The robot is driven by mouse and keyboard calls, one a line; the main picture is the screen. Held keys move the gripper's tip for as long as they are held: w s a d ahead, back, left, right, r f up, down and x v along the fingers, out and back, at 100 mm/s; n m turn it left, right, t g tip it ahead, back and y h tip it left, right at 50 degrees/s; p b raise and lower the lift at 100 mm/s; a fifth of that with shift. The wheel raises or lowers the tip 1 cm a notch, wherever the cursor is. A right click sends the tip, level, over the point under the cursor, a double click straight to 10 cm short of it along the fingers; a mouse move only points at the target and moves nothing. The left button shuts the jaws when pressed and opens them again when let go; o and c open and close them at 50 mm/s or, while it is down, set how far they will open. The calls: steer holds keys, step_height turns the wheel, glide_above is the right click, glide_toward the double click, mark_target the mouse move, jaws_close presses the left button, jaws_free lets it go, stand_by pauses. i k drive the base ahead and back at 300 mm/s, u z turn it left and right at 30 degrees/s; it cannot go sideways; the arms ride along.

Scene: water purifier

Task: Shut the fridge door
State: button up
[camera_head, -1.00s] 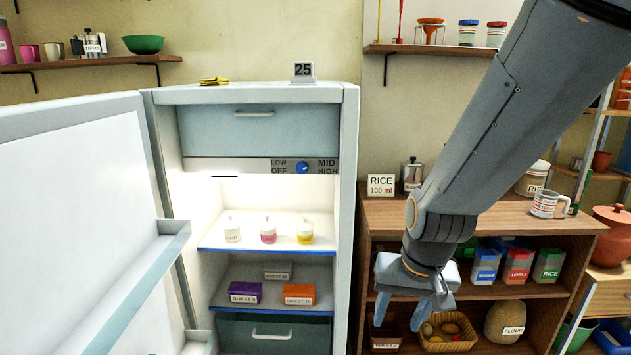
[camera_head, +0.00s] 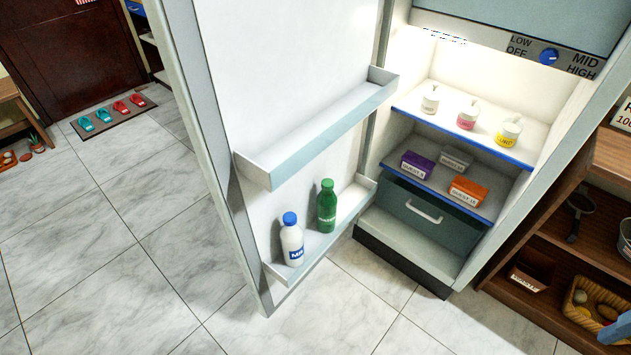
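The fridge (camera_head: 572,165) stands open at right of centre. Its white door (camera_head: 290,70) is swung wide out to the left, with its inner side and two shelves towards me. The lower door shelf (camera_head: 322,240) holds a white bottle with a blue cap (camera_head: 292,240) and a green bottle (camera_head: 327,206). The upper door shelf (camera_head: 325,125) looks empty.
Inside the fridge are three small jars (camera_head: 467,116), several small boxes (camera_head: 467,190) and a lower drawer (camera_head: 418,210). A wooden shelf unit with a basket (camera_head: 592,303) stands close on the right. Tiled floor (camera_head: 130,230) is clear left of the door; slippers lie on a mat (camera_head: 116,113) beyond.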

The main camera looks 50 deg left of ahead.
mark_target(275, 100)
steer(key=z, duration=1.85)
steer(key=k, duration=2.6)
steer(key=u, duration=1.85)
steer(key=k, duration=0.35)
steer(key=u, duration=0.7)
steer(key=i, duration=0.55)
steer(key=z, duration=0.55)
